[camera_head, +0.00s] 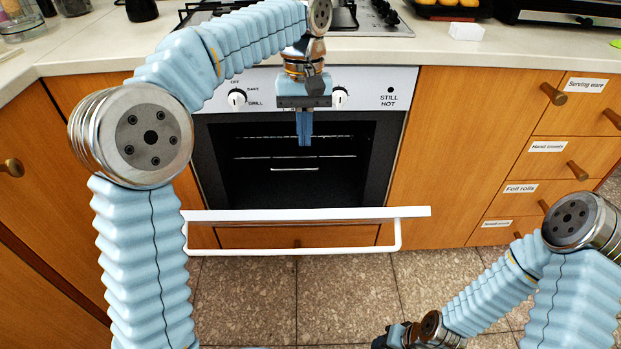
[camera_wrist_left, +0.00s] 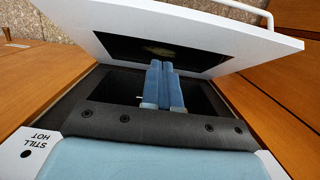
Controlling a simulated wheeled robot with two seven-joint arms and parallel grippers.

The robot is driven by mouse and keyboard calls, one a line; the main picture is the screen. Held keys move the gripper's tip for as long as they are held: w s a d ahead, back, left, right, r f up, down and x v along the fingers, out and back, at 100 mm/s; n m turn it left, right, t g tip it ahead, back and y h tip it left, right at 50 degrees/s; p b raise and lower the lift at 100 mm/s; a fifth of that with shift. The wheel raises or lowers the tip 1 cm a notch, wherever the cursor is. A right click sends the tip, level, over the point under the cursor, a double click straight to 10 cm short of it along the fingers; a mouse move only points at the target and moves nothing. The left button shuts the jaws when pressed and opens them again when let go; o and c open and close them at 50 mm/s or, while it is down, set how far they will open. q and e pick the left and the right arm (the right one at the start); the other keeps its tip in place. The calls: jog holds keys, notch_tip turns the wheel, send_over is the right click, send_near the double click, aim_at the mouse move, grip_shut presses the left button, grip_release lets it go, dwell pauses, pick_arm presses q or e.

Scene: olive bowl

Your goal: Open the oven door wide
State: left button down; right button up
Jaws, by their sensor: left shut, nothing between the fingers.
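The oven door (camera_head: 300,215) is tilted down and outward, partly open. Its white edge faces me and its white bar handle (camera_head: 290,250) hangs on the near side. Behind it the dark oven cavity (camera_head: 290,170) shows wire racks. In the left wrist view the door (camera_wrist_left: 240,58) is a white-framed panel with a dark window, standing off the oven front. My left gripper (camera_head: 304,142) points down before the opening, fingers shut and empty; these fingers also show in the wrist view (camera_wrist_left: 165,68) between the oven and the door. My right gripper (camera_head: 392,338) is low, at the bottom edge, its fingers unclear.
The control panel (camera_head: 370,88) with knobs is above the opening, close to my left gripper. A counter (camera_head: 440,52) with a cooktop runs above. Drawers (camera_head: 560,160) with labels stand at right. The tiled floor (camera_head: 300,290) below the door is clear.

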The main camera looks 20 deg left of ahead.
pick_arm(q)
jog(key=shift+s+d+f+b, duration=0.3)
jog(key=shift+s+f, duration=0.55)
jog(key=shift+f, duration=1.1)
jog(key=shift+s+d+f+b, duration=0.15)
jog(key=shift+s+f+b, duration=0.45)
jog(key=shift+f, duration=1.4)
jog(key=shift+s+d+f+b, duration=0.2)
jog(key=shift+s+f, duration=0.85)
jog(key=shift+f, duration=0.9)
